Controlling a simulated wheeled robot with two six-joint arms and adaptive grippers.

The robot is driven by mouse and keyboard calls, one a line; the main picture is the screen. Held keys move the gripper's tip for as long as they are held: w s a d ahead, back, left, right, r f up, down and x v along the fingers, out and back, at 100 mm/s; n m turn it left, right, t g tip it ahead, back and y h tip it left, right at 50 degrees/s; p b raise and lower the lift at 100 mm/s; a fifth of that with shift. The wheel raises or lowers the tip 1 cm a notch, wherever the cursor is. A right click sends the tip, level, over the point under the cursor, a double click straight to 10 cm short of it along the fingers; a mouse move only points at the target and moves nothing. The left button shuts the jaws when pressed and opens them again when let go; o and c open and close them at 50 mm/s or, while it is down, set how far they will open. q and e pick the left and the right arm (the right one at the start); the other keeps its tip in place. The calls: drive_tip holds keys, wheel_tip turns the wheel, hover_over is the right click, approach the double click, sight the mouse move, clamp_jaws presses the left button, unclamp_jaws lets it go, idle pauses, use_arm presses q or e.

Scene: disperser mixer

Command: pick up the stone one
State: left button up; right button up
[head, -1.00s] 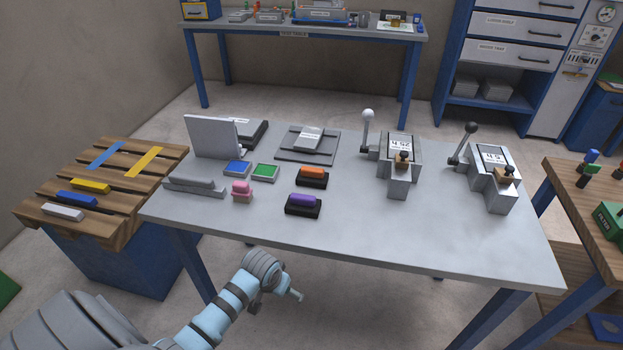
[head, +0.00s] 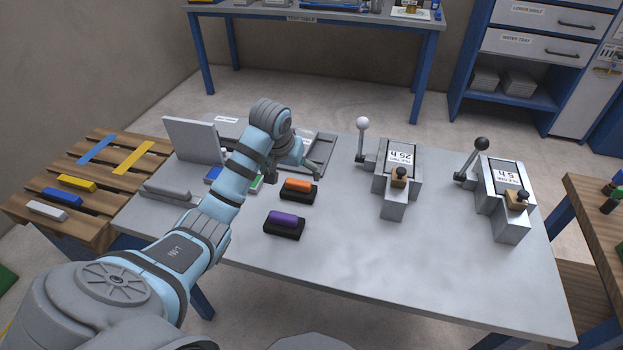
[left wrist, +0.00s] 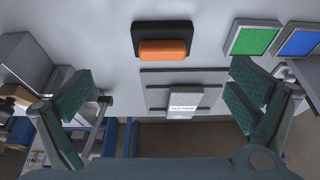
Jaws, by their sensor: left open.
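Which thing is the stone one is not clear from the frames. A pale grey block with a label (left wrist: 183,101) lies on a stepped grey board (left wrist: 165,78) in the left wrist view. In the head view the board (head: 326,148) is partly behind my left gripper (head: 288,163). My left gripper is open and empty above the table; the board and block appear between its fingers in the left wrist view (left wrist: 160,100). A grey bar (head: 168,191) lies at the table's left edge, and a whitish bar (head: 47,210) lies on the pallet. My right gripper is not in view.
An orange-topped block (head: 297,187) and a purple-topped block (head: 285,220) sit on dark bases near my arm. Green (left wrist: 252,39) and blue (left wrist: 299,41) pads lie beside the board. Two lever machines (head: 394,185) (head: 497,205) stand right. The table's front right is clear.

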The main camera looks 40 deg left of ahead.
sight(297, 184)
use_arm(q)
drive_tip(key=b+x, duration=0.1)
drive_tip(key=x, duration=0.2)
drive_tip(key=b+x, duration=0.1)
drive_tip(key=x, duration=0.3)
drive_tip(key=shift+s+a, duration=0.1)
drive_tip(key=shift+a, duration=0.1)
drive_tip(key=b+x, duration=0.1)
drive_tip(key=x, duration=0.2)
drive_tip(key=w+b+x, duration=0.1)
drive_tip(key=x, duration=0.2)
drive_tip(key=shift+w+a+f+b, duration=0.1)
drive_tip(key=shift+w+b, duration=0.05)
drive_tip(key=shift+b, duration=0.15)
drive_tip(key=shift+c, duration=0.2)
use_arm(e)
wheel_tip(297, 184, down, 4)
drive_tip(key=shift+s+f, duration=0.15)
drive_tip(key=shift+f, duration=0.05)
use_arm(q)
drive_tip(key=c, duration=1.3)
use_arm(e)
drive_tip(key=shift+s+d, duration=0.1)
